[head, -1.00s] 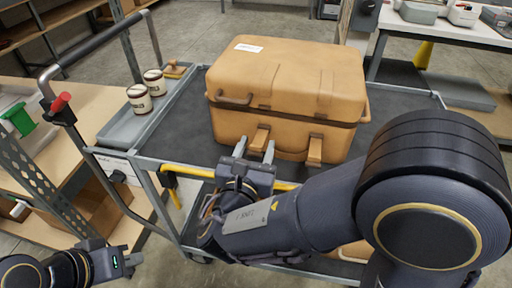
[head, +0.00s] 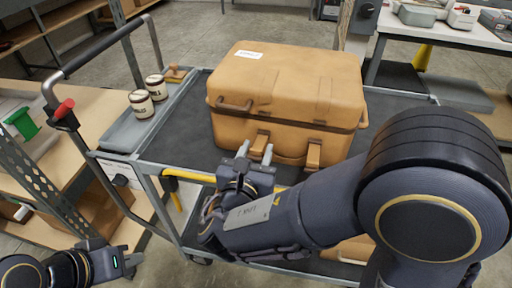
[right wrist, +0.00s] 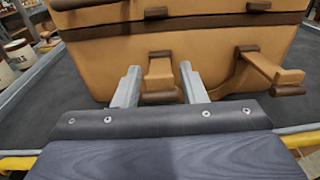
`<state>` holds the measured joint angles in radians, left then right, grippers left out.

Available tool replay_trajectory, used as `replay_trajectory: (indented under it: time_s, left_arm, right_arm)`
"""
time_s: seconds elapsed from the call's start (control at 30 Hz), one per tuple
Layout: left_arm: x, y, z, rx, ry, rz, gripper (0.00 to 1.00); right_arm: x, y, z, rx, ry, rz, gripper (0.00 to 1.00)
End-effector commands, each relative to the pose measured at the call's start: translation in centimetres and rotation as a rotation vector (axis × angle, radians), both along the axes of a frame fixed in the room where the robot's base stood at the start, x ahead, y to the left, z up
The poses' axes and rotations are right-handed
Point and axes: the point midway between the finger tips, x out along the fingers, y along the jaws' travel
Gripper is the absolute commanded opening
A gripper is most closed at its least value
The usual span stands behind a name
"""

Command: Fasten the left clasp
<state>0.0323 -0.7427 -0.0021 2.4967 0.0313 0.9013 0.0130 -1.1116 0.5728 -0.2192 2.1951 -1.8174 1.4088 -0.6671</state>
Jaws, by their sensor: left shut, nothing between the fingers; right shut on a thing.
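A tan hard case (head: 285,85) stands on the trolley with its lid down. Its left clasp (head: 262,138) is on the front, and it also shows in the right wrist view (right wrist: 160,70). The right clasp (head: 313,153) juts outward from the front in the right wrist view (right wrist: 270,70). My right gripper (head: 255,152) is shut on the left clasp, one finger on each side of it. Its fingers (right wrist: 160,85) partly flank the clasp, and contact is hard to see. My left gripper (head: 132,261) is shut and empty at lower left, away from the case.
The trolley's dark top (head: 185,130) has free room left of the case. Two labelled tins (head: 148,95) stand in a side tray. A yellow rail (head: 190,175) runs along the front edge. A shelf (head: 90,115) is at left.

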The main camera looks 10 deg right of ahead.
Motion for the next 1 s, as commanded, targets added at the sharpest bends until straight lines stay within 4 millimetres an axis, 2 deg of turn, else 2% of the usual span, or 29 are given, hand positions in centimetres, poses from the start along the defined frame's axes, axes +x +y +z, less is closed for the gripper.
replay_trajectory:
  time_s: [0.03,0.3,0.5,0.7,1.0]
  left_arm:
    - [0.0,0.0,1.6,0.0,0.0,0.0,0.0]
    - [0.0,0.0,7.0,0.0,-0.001,0.0,0.0]
    - [0.0,0.0,10.4,0.0,-0.001,0.0,0.0]
    - [0.0,0.0,12.6,0.0,0.0,0.0,0.0]
    - [0.0,0.0,13.9,0.0,0.0,0.0,0.0]
  right_arm:
    - [0.0,0.0,1.0,0.01,0.029,0.0,0.0]
    - [0.4,-0.2,2.5,0.079,0.213,-0.001,0.0]
    - [0.8,-0.3,3.1,0.128,0.347,-0.001,0.0]
    - [1.2,-0.4,3.4,0.165,0.447,0.0,0.0]
    - [1.5,-0.5,3.3,0.189,0.514,0.002,0.0]
